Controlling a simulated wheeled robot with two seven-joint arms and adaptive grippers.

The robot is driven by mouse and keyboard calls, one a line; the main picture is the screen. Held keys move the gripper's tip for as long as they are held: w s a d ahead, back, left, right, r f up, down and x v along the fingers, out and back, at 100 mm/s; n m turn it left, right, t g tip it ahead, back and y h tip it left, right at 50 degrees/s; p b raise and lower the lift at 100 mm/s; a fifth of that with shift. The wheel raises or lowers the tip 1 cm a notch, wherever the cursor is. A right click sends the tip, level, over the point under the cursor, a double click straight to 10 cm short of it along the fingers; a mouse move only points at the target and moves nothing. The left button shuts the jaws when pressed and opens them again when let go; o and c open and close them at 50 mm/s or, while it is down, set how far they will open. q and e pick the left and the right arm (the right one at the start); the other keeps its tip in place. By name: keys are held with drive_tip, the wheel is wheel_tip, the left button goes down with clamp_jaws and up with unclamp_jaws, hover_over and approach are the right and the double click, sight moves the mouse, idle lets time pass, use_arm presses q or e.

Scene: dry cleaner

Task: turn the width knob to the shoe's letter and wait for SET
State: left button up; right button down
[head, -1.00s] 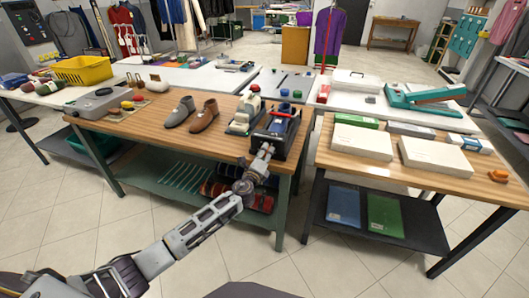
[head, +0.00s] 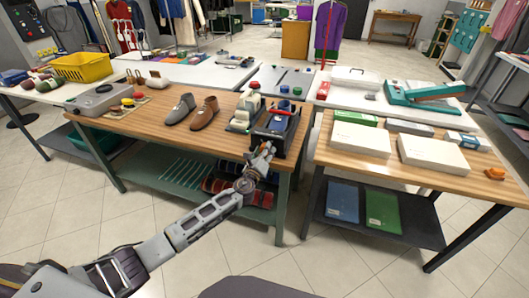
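A black machine with a blue top (head: 277,120) stands at the right end of the wooden workbench. A green and white machine (head: 243,115) is beside it on the left. My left gripper (head: 266,147) is at the lower front of the black machine. It covers part of that front, and I cannot tell whether it touches. The width knob and any SET display or letter are too small or hidden to make out. A grey shoe (head: 179,110) and a brown shoe (head: 204,113) lie on the bench left of the machines. My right gripper is not in view.
The bench's lower shelf (head: 158,179) holds rods and dark red rolls. A second wooden table (head: 440,174) with white boxes (head: 361,139) stands to the right across a narrow gap. A grey device (head: 97,97) sits at the bench's left end. The floor in front is clear.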

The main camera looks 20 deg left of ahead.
use_arm(q)
drive_tip(key=shift+f, duration=0.1)
drive_tip(key=o, duration=1.1)
drive_tip(key=shift+c, duration=0.2)
drive_tip(key=s, duration=0.8)
drive_tip(key=shift+a, duration=0.1)
